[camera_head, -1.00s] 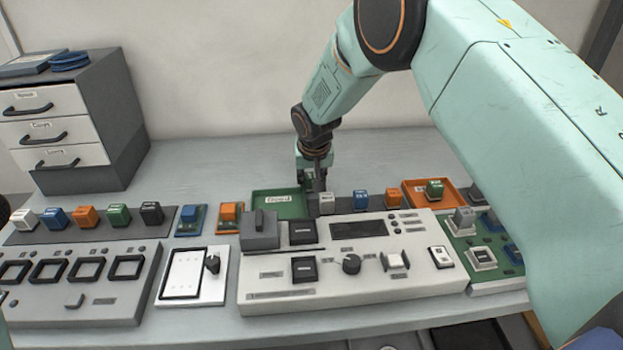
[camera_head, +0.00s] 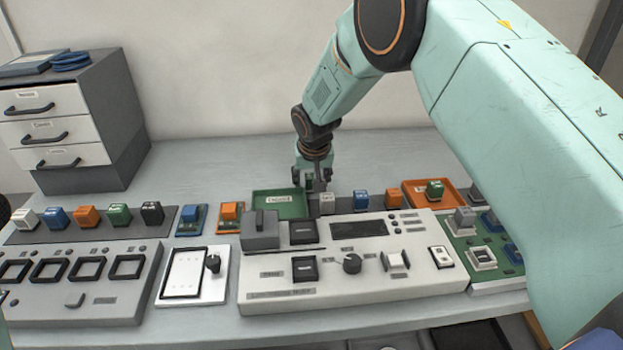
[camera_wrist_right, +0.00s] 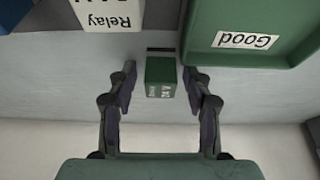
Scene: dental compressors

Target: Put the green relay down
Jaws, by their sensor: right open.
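The green relay (camera_wrist_right: 160,78) is a small green block with white lettering in the right wrist view. It sits between the spread fingers of my right gripper (camera_wrist_right: 162,88), with a gap on each side. It is beside the green tray marked "Good" (camera_wrist_right: 235,62); whether its underside touches the surface is hard to tell. In the head view my right gripper (camera_head: 314,186) is low behind the console, by the right end of the green tray (camera_head: 278,197). The relay is mostly hidden there. My left gripper is not in view.
A white relay (camera_head: 327,203) and a blue relay (camera_head: 361,200) stand close to the right gripper. An orange tray (camera_head: 418,203) holds another green relay (camera_head: 434,189). The table behind is clear.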

